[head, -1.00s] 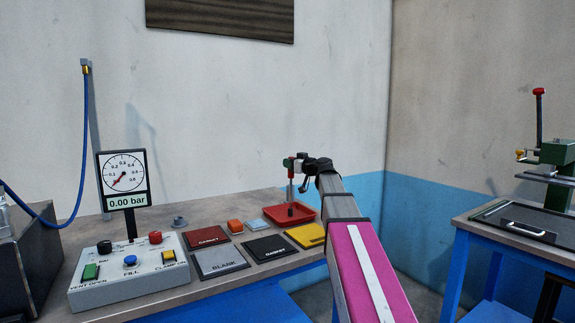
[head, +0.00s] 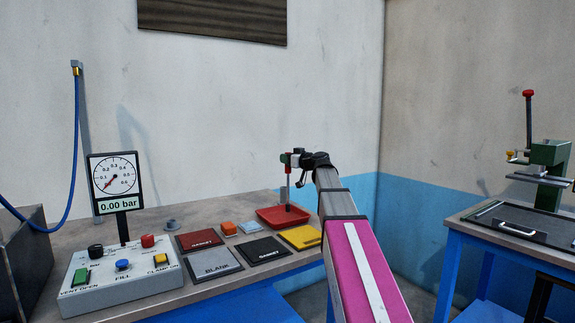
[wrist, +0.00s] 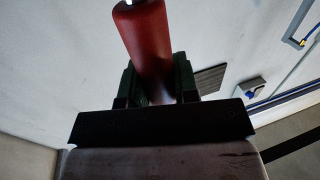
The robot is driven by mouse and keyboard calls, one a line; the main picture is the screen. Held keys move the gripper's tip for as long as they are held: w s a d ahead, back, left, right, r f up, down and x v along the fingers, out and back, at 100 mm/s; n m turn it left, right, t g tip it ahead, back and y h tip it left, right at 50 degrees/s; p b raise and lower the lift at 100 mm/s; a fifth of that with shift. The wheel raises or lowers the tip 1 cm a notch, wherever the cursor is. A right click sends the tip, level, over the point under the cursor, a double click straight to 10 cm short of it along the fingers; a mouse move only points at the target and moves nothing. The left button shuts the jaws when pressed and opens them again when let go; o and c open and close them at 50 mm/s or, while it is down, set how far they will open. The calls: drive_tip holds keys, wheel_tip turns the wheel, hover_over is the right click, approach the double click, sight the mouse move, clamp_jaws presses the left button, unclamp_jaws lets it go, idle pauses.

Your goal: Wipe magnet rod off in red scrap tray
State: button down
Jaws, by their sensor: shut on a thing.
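The red scrap tray (head: 270,222) sits on the bench at the far right corner, beyond the yellow plate. My gripper (head: 290,160) is above the tray and shut on the red handle of the magnet rod (head: 288,180). The rod hangs roughly upright, its lower end over or in the tray; whether it touches the floor is too small to tell. In the wrist view the red handle (wrist: 147,45) stands between the green fingers of my gripper (wrist: 160,85). The rod's lower part is hidden there.
Red, blank grey, black and yellow plates (head: 300,237) lie in front of the tray. An orange block (head: 228,229) and a light blue block (head: 250,227) sit left of it. A control box (head: 120,280) with a 0.00 bar gauge stands at left. A press (head: 545,170) stands on another table at right.

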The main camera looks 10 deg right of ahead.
drive_tip(key=shift+r, duration=2.65)
